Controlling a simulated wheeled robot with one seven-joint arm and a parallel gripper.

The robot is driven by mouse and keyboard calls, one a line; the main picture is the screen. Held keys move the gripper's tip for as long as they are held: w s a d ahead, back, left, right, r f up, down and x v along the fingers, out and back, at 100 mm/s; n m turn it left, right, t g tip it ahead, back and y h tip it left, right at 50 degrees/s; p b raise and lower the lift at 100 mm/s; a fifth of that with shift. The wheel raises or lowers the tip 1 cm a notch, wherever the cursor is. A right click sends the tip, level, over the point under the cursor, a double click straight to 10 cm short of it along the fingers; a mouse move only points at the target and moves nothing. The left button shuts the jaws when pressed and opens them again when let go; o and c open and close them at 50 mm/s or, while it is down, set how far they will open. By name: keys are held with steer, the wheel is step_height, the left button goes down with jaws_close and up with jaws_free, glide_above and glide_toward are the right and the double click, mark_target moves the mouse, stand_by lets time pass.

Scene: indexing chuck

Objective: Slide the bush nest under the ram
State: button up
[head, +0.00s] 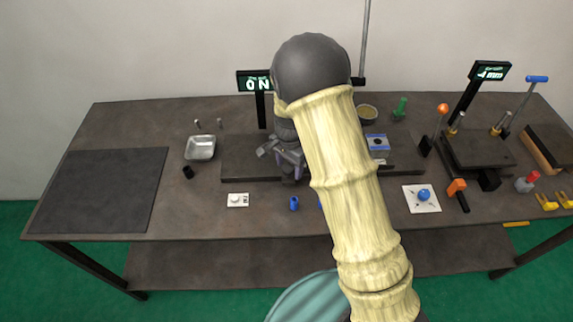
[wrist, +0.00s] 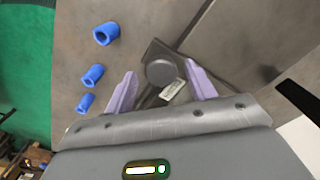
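My gripper (wrist: 160,72) points down with its two lavender fingers spread. In the wrist view a dark round piece (wrist: 160,73) on a dark block with a small pale label shows between the fingers, with a gap on each side. I cannot tell if this is the bush nest or part of the press. In the head view my gripper (head: 284,160) is over the dark base plate (head: 238,158), below the "0 N" display (head: 255,82). My arm hides much of the plate and the ram is not clearly seen.
Several blue bushes lie near the front, one at the plate's front (head: 294,203) and the largest in the wrist view (wrist: 106,33). A metal tray (head: 200,148) and dark mat (head: 100,190) are left. A second fixture (head: 478,150) with levers stands right. The front left table is mostly clear.

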steer(key=shift+r, duration=0.3)
step_height(320, 180, up, 17)
steer(key=b, duration=0.2)
steer(key=shift+f, duration=0.1)
steer(key=shift+s+d, duration=0.1)
steer(key=shift+d, duration=0.05)
steer(key=c, duration=0.5)
steer(key=shift+s+d+f+n, duration=0.2)
steer(key=shift+s+d, duration=0.15)
steer(key=shift+d, duration=0.3)
steer(key=shift+s+d+f+n, duration=0.2)
steer(key=shift+s+d, duration=0.1)
steer(key=shift+d, duration=0.3)
jaws_close()
steer(key=s+d+f+n+t, duration=0.1)
steer(key=s+d+f+n, duration=0.1)
steer(key=s+d, duration=0.3)
steer(key=s+d+f+n+t, duration=0.1)
steer(key=s+d+n, duration=0.4)
steer(key=s, duration=0.6)
steer(key=shift+s+d+f+n+t, duration=0.2)
steer(key=shift+d+f+n+t, duration=0.1)
steer(key=shift+d+f, duration=0.55)
